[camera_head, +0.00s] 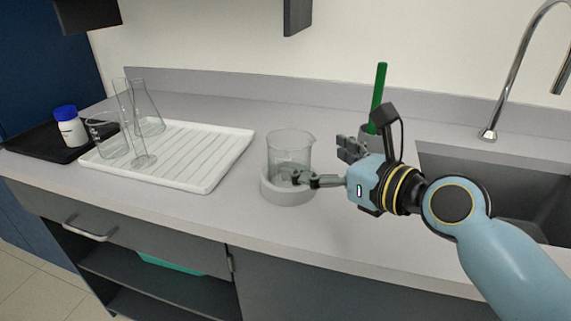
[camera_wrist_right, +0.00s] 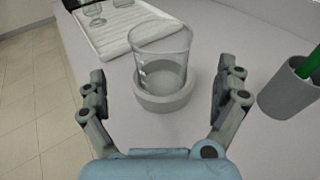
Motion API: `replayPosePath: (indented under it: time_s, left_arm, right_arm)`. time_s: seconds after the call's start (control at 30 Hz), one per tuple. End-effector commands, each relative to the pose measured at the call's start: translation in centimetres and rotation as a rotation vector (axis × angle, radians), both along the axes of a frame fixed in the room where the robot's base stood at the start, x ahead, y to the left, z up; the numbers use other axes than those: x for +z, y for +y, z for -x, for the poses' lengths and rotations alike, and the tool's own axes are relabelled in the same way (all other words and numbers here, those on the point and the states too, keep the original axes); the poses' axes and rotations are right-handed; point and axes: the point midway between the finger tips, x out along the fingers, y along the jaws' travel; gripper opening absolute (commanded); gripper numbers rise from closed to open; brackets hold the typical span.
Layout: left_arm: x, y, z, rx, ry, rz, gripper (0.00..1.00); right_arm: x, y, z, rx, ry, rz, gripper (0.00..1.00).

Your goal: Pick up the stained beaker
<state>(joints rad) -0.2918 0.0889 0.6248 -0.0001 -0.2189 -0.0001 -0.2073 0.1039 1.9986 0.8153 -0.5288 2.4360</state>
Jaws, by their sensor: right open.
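The beaker (camera_head: 289,148) is clear glass with a greyish tint in its lower part. It stands upright in a low round grey holder (camera_head: 287,193) near the middle of the counter. In the right wrist view the beaker (camera_wrist_right: 161,62) and its holder (camera_wrist_right: 164,99) lie ahead, between the finger lines. My right gripper (camera_head: 322,164) is open, coming from the right. In the head view one finger overlaps the beaker's lower right side; I cannot tell if it touches. In the wrist view the fingers (camera_wrist_right: 165,92) stand apart with nothing gripped. My left gripper is not in view.
A white drying rack (camera_head: 205,160) with several glass vessels (camera_head: 147,108) stands to the left. A black tray (camera_head: 35,142) holds a blue-capped bottle (camera_head: 71,128). A grey cup (camera_wrist_right: 291,92) with a green-handled tool (camera_head: 378,95) stands behind my right gripper. A sink (camera_head: 470,175) and faucet (camera_head: 489,134) are at right.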

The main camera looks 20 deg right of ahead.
Motion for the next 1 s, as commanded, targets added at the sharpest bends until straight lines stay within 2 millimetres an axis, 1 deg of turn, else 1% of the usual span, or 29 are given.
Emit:
replayPosePath:
  time_s: [0.03, 0.1, 0.2, 0.27, 0.33, 0.53, 0.67, 0.83, 0.87, 1.0]
  left_arm:
    - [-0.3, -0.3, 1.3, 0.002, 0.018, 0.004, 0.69]
    - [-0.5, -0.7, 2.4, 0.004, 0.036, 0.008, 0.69]
    - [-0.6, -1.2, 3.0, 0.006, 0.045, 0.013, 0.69]
    - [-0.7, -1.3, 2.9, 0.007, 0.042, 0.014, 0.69]
    - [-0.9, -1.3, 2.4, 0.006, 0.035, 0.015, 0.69]
    - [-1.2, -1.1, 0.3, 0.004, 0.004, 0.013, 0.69]
    - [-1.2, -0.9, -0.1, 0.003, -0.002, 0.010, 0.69]
    - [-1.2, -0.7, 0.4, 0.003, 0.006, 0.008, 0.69]
    - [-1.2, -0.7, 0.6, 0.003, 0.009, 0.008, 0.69]
    - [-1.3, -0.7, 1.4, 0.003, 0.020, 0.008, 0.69]
  right_arm:
    - [-0.3, 0.3, -0.9, -0.001, 0.000, -0.002, 1.00]
    - [-0.5, 0.7, -1.7, 0.000, -0.001, -0.001, 1.00]
    - [-0.6, 1.0, -2.4, 0.001, -0.001, 0.002, 1.00]
    - [-0.7, 1.1, -2.8, 0.000, 0.000, 0.002, 1.00]
    - [-0.9, 1.4, -3.6, 0.000, 0.000, 0.001, 1.00]
    - [-1.7, 2.4, -6.5, 0.001, 0.000, 0.003, 1.00]
    - [-1.8, 2.7, -7.1, 0.001, 0.001, 0.003, 1.00]
    - [-1.8, 2.7, -7.1, 0.001, 0.000, 0.004, 1.00]
    - [-1.8, 2.7, -7.1, 0.001, 0.000, 0.004, 0.99]
    - [-1.8, 2.7, -7.1, 0.001, 0.001, 0.005, 0.80]
